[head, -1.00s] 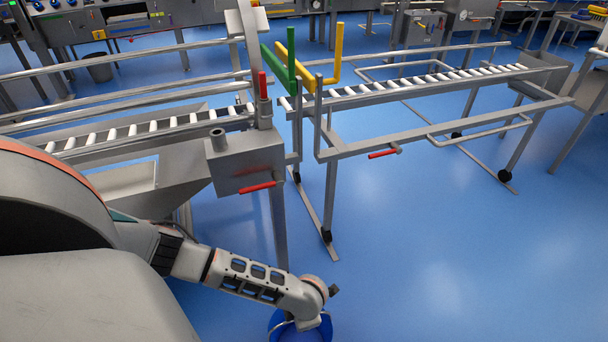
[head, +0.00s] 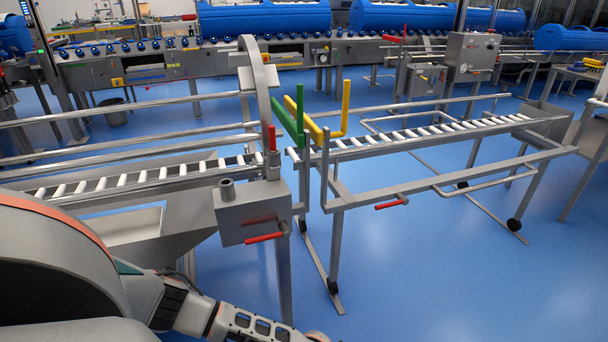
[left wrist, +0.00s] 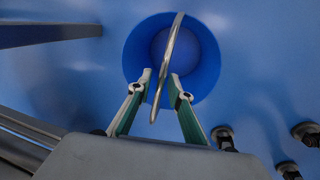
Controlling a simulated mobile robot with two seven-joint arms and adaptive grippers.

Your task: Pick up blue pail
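The blue pail (left wrist: 207,70) is below my left gripper in the left wrist view, seen from above with its round opening facing up. Its thin metal handle (left wrist: 175,35) stands up and crosses the opening. My left gripper (left wrist: 161,75) has its two fingers on either side of the handle, with a gap between the tips, so it looks open around the handle. I see no clear grip on it. In the head view the pail and left gripper are out of frame. My right gripper is not in view.
A roller conveyor (head: 140,178) with a grey box and red levers stands close to my left arm. Another roller frame (head: 440,130) with green and yellow uprights stands right of it. Blue floor (head: 470,290) is clear at the lower right.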

